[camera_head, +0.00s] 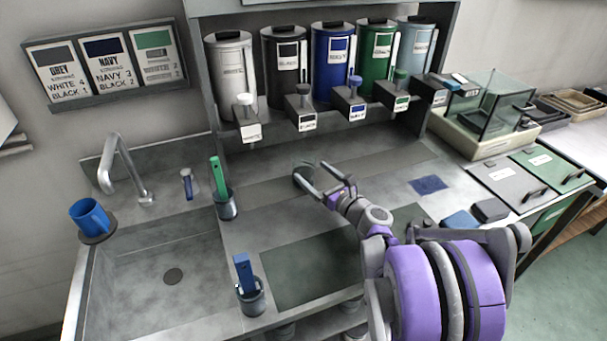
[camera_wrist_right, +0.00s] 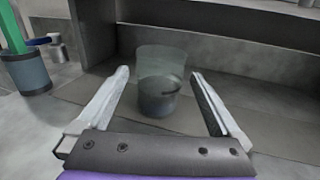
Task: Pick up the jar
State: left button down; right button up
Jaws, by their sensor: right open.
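The jar is a clear, see-through cylinder with a darker lower part. In the right wrist view the jar (camera_wrist_right: 160,82) stands upright on the counter, beyond and between the finger ends. In the head view the jar (camera_head: 303,174) is faint, at the tips of my right gripper (camera_head: 320,182), which partly hides it. My right gripper (camera_wrist_right: 158,100) is open, with one finger to each side of the jar's outline and no clear contact. I cannot tell how far the fingertips reach along its sides. My left gripper is not in view.
A green-handled tool stands in a cup (camera_head: 227,207) left of the jar, and a blue-handled one in a cup (camera_head: 250,300) nearer. Colored canisters with taps (camera_head: 350,104) hang above the back. A sink (camera_head: 170,275) lies left. A glass tank (camera_head: 490,112) stands right.

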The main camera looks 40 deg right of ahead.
aim_at(297, 158)
jog(key=w, duration=0.5)
jog(key=shift+w+d, duration=0.15)
jog(key=shift+w, duration=0.1)
grip_shut()
jog(key=shift+r, duration=0.1)
